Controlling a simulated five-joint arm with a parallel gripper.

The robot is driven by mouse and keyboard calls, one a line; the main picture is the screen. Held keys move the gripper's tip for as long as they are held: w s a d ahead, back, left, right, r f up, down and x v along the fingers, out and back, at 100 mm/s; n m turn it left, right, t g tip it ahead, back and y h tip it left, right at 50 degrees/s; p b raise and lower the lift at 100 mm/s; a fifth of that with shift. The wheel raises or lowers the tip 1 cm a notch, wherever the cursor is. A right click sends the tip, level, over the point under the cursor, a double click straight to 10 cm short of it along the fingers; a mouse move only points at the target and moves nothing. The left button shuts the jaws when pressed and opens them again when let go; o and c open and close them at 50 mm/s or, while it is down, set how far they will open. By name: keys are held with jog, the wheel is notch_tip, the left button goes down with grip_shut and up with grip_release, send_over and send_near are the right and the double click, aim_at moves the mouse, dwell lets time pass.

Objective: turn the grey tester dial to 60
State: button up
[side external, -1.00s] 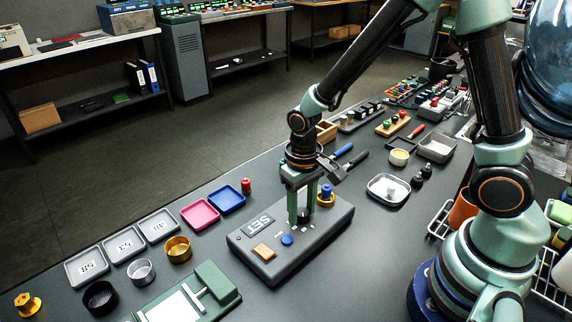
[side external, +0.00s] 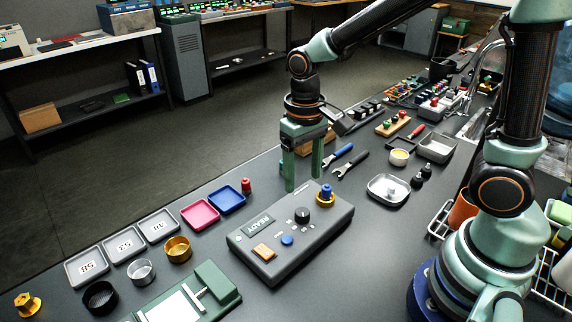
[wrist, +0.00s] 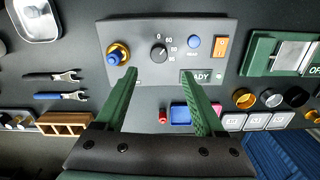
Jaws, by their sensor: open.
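The grey tester (side external: 322,228) lies flat on the bench; it also shows in the wrist view (wrist: 222,27). Its dark round dial (side external: 302,215) is uncovered in both views. In the wrist view, the dial (wrist: 158,52) has small numbers along its upper and right side, and its light mark appears to point up and right, roughly toward 60. The tester's display (side external: 258,225) reads READY, partly hidden by a finger in the wrist view. My gripper (side external: 304,182) is open and empty, above and behind the dial, apart from it; in the wrist view its fingers (wrist: 159,75) spread below the dial.
On the tester are a blue-topped brass fitting (side external: 326,195), a blue button (side external: 287,240) and an orange switch (side external: 264,251). Blue (side external: 227,201) and pink (side external: 200,213) trays sit to the left. Two wrenches (side external: 350,162) lie behind, and a metal dish (side external: 388,190) is at right.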

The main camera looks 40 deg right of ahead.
notch_tip(320, 180, up, 2)
jog(key=shift+r, duration=0.25)
jog(key=s+d+r+n+t, duration=0.1)
jog(key=s+d+r+t, duration=0.4)
jog(key=r, duration=0.3)
jog(key=shift+d+r+t, duration=0.2)
jog(key=shift+d+t, duration=0.2)
jog(key=shift+d, duration=0.2)
